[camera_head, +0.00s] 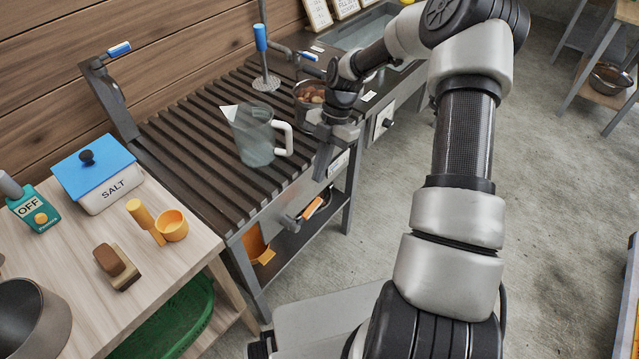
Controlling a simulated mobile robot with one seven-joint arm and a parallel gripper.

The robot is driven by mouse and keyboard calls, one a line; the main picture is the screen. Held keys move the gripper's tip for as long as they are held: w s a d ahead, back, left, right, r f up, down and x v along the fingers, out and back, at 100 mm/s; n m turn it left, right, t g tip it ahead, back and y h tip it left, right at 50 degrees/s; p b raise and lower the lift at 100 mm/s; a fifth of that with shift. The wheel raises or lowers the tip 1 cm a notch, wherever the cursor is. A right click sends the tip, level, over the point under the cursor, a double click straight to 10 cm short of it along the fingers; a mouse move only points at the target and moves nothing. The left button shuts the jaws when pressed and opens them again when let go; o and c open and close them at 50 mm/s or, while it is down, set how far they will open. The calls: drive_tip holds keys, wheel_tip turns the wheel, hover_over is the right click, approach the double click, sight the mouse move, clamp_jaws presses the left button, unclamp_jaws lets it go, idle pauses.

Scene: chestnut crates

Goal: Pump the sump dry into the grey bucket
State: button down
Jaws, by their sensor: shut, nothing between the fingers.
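My gripper (321,176) is shut and empty, pointing down at the front right edge of the dark slatted bench. It is right of the clear jug and in front of a metal pot. A grey lever with a blue grip (118,50) stands at the bench's back left corner. A second blue-gripped lever (308,56) is near the sink. I cannot tell whether either works a pump. No sump or clearly recognisable grey bucket shows; a dark grey round vessel (42,318) is cut off at the lower left.
The clear jug (254,138) and a blue-handled masher (263,60) stand on the slatted bench (190,150). The metal pot (301,108) holds brown lumps. A salt box (108,192), yellow scoop (172,225) and brush (118,266) are on the pale table.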

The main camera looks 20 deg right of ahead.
drive_tip(key=v, duration=0.5)
drive_tip(key=t+h+p, duration=0.3)
drive_tip(key=t+h, duration=0.1)
drive_tip(key=h, duration=0.1)
approach(314, 203)
drive_tip(key=f, duration=0.2)
drive_tip(key=f+b, duration=0.1)
drive_tip(key=f, duration=0.3)
drive_tip(key=shift+w+d, duration=0.15)
drive_tip(key=shift+w, duration=0.15)
drive_tip(key=shift+f+h+b, duration=0.25)
drive_tip(key=shift+h+b, duration=0.05)
drive_tip(key=shift+w+d+f+b, duration=0.3)
drive_tip(key=shift+d+f+b, duration=0.1)
drive_tip(key=shift+f+b, duration=0.2)
drive_tip(key=shift+r, duration=0.15)
